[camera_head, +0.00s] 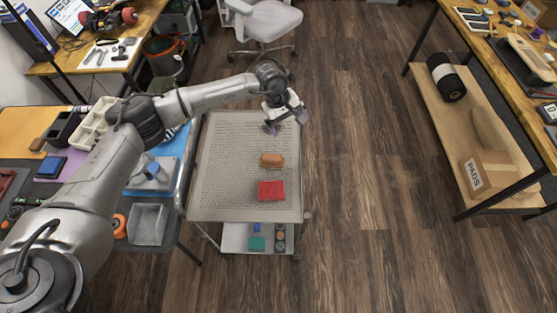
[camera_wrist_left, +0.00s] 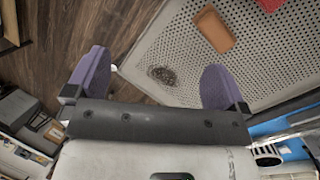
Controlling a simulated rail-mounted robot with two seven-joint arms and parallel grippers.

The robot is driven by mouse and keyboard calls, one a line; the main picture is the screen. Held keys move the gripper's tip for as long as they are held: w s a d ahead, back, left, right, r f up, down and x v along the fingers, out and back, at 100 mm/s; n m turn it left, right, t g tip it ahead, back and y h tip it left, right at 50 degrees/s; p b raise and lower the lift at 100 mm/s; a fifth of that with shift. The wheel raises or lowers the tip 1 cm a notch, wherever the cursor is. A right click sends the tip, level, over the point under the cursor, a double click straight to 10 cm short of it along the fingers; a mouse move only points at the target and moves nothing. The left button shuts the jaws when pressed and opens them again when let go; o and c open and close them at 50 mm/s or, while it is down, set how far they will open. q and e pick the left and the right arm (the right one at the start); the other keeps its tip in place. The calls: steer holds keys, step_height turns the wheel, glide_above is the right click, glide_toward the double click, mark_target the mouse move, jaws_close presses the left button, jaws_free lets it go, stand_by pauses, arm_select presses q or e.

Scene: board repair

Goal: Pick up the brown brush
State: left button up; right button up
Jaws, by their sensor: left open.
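An oblong orange-brown block with rounded ends, most likely the brown brush (camera_head: 271,160), lies on the perforated top of a grey cart (camera_head: 228,185). No bristles show on it. In the left wrist view the brush (camera_wrist_left: 214,30) is near the top, beyond the right finger and apart from it. My left gripper (camera_head: 287,121) is over the cart's far right part, its purple fingers spread and empty. In the left wrist view a dark, wiry round pad (camera_wrist_left: 162,75) shows between the fingers (camera_wrist_left: 157,70), on the cart top near its edge. My right gripper is not seen.
A red block (camera_head: 271,190) lies on the cart nearer than the brush. The cart's lower shelf (camera_head: 234,238) holds small items. A cluttered bench stands left, with a grey bin (camera_head: 148,224). An office chair (camera_head: 264,20) stands behind. Floor right of the cart is clear.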

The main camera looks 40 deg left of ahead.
mark_target(272, 157)
arm_select(q)
steer(key=s+a+m+g+y, duration=0.2)
steer(key=s+a+m+g, duration=0.1)
steer(key=s+m, duration=0.2)
steer(key=shift+m, duration=0.5)
steer(key=f, duration=0.4)
steer(key=s+d+f, duration=0.1)
steer(key=f, duration=0.9)
steer(key=shift+s+d+f, duration=0.15)
steer(key=c, duration=0.9)
